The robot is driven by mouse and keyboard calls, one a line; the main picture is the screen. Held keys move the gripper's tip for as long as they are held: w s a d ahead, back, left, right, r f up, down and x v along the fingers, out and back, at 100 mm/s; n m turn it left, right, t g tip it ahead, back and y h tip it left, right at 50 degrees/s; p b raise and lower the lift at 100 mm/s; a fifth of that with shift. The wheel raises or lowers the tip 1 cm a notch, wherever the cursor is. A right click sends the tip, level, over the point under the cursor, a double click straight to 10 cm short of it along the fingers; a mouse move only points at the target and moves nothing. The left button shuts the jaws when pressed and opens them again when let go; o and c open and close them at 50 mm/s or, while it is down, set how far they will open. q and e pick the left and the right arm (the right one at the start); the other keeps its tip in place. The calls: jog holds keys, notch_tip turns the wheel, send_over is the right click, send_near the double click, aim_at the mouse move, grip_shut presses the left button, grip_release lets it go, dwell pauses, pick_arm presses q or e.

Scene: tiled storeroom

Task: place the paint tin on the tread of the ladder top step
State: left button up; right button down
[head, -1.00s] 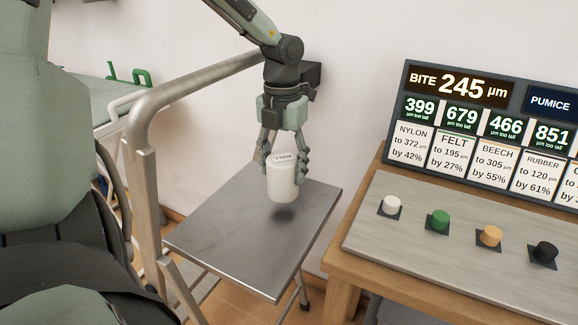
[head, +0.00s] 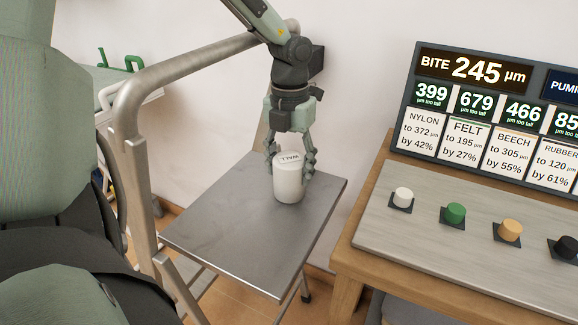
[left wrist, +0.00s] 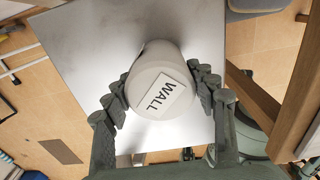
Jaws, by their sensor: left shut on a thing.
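The paint tin (head: 288,182) is a white cylinder with a label reading WALL on its lid. My left gripper (head: 291,160) is shut on it, fingers on either side, and the tin is upright. The tin is at the metal tread (head: 225,230) of the ladder top step, toward the tread's far right part. Its base looks on or very close to the tread; I cannot tell for certain which. In the left wrist view the tin (left wrist: 157,75) sits between the fingers with the tread (left wrist: 85,50) behind it. My right gripper is not in view.
A grey ladder rail (head: 190,68) curves up on the tread's left. At the right, a wooden table (head: 350,262) carries a grey board (head: 425,245) with several coloured knobs and a dark display panel (head: 480,110). The tread's front part is bare.

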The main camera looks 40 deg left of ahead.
pick_arm(q)
jog(key=o, duration=1.7)
jog(key=shift+r, duration=0.1)
notch_tip(320, 180, up, 8)
jog(key=shift+f, duration=0.25)
